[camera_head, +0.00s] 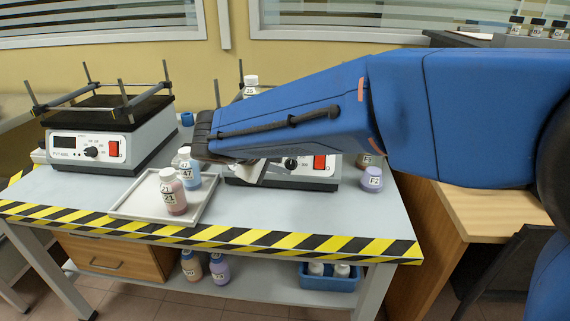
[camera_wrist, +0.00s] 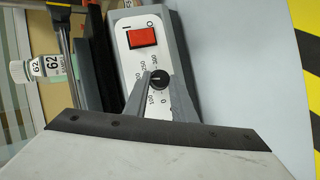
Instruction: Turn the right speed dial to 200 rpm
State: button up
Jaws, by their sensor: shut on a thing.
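The right shaker (camera_head: 315,181) stands on the bench, largely hidden behind my arm in the head view. Its black speed dial (camera_wrist: 160,79) shows in the wrist view with a printed scale; 0, 100, 250 and 300 are readable. The left finger covers part of the scale between 100 and 250. The dial's light mark seems to point toward that covered part; the exact reading cannot be told. My gripper (camera_wrist: 160,84) has one grey finger on each side of the dial and is shut on it. The dial also shows in the head view (camera_head: 291,163).
A red switch (camera_wrist: 142,37) sits beside the dial. A tray (camera_head: 130,207) with bottles, including a reddish one (camera_head: 172,192), is left of the shaker. The left shaker (camera_head: 112,135) stands farther left. Bottle 62 (camera_wrist: 40,68) is above the panel.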

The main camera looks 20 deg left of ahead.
jog(key=shift+d+m+g, duration=0.1)
jog(key=shift+m+g, duration=0.2)
jog(key=shift+m, duration=0.2)
jog(key=shift+f, duration=0.1)
jog(key=o, duration=1.1)
jog(key=shift+c, duration=0.2)
jog(key=shift+s+a+r, duration=0.2)
jog(key=shift+s+r, duration=0.1)
jog(key=shift+r, duration=0.1)
jog(key=v, duration=1.6)
jog(key=shift+s+d+r, duration=0.2)
